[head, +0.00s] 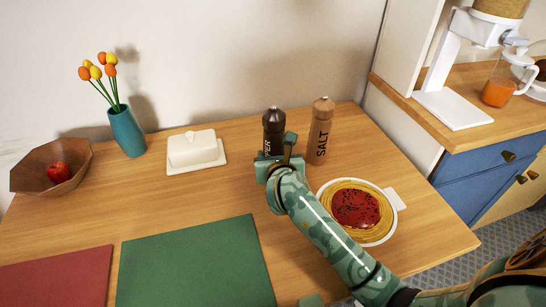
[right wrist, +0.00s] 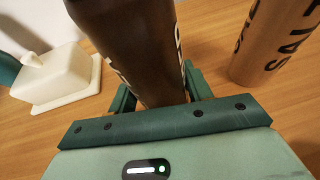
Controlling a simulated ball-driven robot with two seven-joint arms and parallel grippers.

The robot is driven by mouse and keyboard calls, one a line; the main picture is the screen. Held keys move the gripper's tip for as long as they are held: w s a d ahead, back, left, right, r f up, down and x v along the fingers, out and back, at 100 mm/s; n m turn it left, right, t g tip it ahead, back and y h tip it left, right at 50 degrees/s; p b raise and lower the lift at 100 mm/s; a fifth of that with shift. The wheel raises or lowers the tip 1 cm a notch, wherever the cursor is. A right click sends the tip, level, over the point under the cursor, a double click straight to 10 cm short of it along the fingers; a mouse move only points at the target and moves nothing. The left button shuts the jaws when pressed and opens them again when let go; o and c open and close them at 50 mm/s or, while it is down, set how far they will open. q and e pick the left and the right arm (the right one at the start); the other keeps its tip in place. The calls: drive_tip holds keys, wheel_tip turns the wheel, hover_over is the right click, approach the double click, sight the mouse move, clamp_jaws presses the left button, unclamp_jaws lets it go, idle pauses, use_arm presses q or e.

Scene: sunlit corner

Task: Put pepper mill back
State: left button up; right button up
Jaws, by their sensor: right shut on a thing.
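The dark brown pepper mill (head: 272,122) stands upright at the back of the wooden table, just left of the lighter salt mill (head: 321,130). My right gripper (head: 280,163) is shut on the pepper mill, low on its body. In the right wrist view the pepper mill (right wrist: 135,45) rises between the two fingers, and the salt mill (right wrist: 272,40) stands apart on the right. The pepper mill's base is hidden by my gripper, so I cannot tell whether it touches the table.
A white butter dish (head: 195,150) stands left of the pepper mill. A plate of spaghetti (head: 357,208) lies to the right, near my arm. A teal vase (head: 127,132), a wooden bowl (head: 28,180) with an apple, and green (head: 195,265) and red (head: 60,284) mats occupy the left.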

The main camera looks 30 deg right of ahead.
drive_tip(key=shift+f, duration=0.1)
drive_tip(key=o, duration=1.3)
drive_tip(key=shift+c, duration=0.2)
drive_tip(key=shift+r, duration=0.25)
use_arm(q)
wheel_tip(320, 180, up, 6)
drive_tip(key=w+p, duration=0.2)
drive_tip(key=p, duration=0.5)
drive_tip(key=shift+w+t, duration=0.4)
use_arm(e)
drive_tip(key=v, duration=1.2)
drive_tip(key=shift+f, duration=0.1)
